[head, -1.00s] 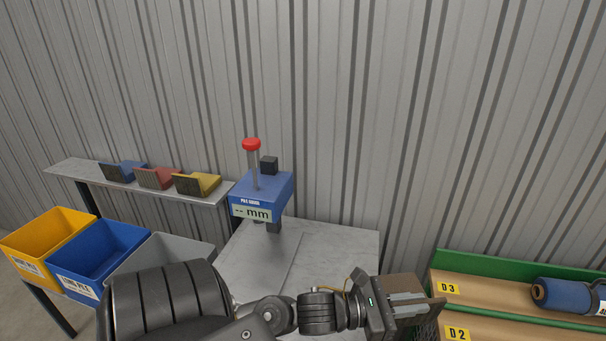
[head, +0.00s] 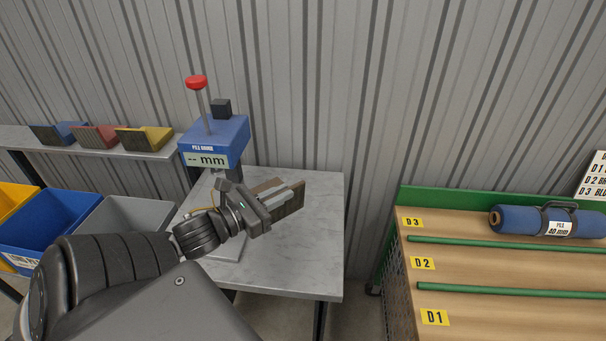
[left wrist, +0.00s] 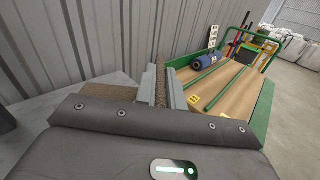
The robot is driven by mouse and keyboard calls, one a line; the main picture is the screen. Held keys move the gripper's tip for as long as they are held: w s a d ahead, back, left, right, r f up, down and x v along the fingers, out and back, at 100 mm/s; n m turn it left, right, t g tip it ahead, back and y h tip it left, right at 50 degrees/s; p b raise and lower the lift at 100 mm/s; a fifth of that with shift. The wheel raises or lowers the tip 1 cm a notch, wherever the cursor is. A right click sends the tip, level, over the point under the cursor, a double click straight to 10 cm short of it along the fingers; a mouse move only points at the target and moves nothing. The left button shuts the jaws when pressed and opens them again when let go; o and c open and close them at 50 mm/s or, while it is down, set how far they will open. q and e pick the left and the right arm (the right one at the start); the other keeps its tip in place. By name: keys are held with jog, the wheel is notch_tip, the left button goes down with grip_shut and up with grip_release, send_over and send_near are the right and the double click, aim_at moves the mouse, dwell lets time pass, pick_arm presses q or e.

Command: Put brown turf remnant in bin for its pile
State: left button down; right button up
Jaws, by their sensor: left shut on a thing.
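My left gripper (head: 285,198) is shut on the brown turf remnant (head: 297,203), a flat piece held above the grey table. The remnant also shows in the left wrist view (left wrist: 108,91), gripped between the fingers. The blue pile gauge (head: 213,140) with a red knob stands on the table behind and left of the gripper; its display reads "-- mm". At the left are a yellow bin (head: 14,203), cut by the frame edge, a blue bin (head: 45,235) and a grey bin (head: 125,225), which my left arm partly hides. My right gripper is out of view.
The grey table (head: 315,250) has free room right of the gauge. A shelf (head: 15,138) behind the bins carries blue, red and yellow sample blocks. At the right, a wooden rack (head: 480,265) marked D1, D2 and D3 holds a blue turf roll (head: 545,220).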

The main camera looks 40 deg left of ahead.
pick_arm(q)
jog(key=shift+w+a+f, duration=0.1)
jog(key=w+f+b, duration=0.2)
jog(key=w+b, duration=0.1)
jog(key=b, duration=0.2)
jog(key=shift+a+f+b, duration=0.1)
jog(key=shift+f+b, duration=0.05)
jog(key=shift+b, duration=0.25)
jog(key=shift+w+a+f+b, duration=0.1)
jog(key=shift+w+f+b, duration=0.15)
jog(key=shift+w+b, duration=0.5)
jog(key=w, duration=0.1)
jog(key=w+a, duration=0.1)
jog(key=w+f, duration=0.1)
jog(key=shift+a, duration=0.35)
jog(key=shift+w+d+f, duration=0.1)
jog(key=shift+w+f, duration=0.9)
jog(key=shift+f, duration=0.6)
jog(key=shift+w+f, duration=1.05)
jog(key=shift+f, duration=0.6)
jog(key=shift+w+d+f, duration=0.1)
jog(key=shift+w+f, duration=0.9)
jog(key=shift+f, duration=0.6)
jog(key=c, duration=1.5)
grip_release()
jog(key=shift+a, duration=0.1)
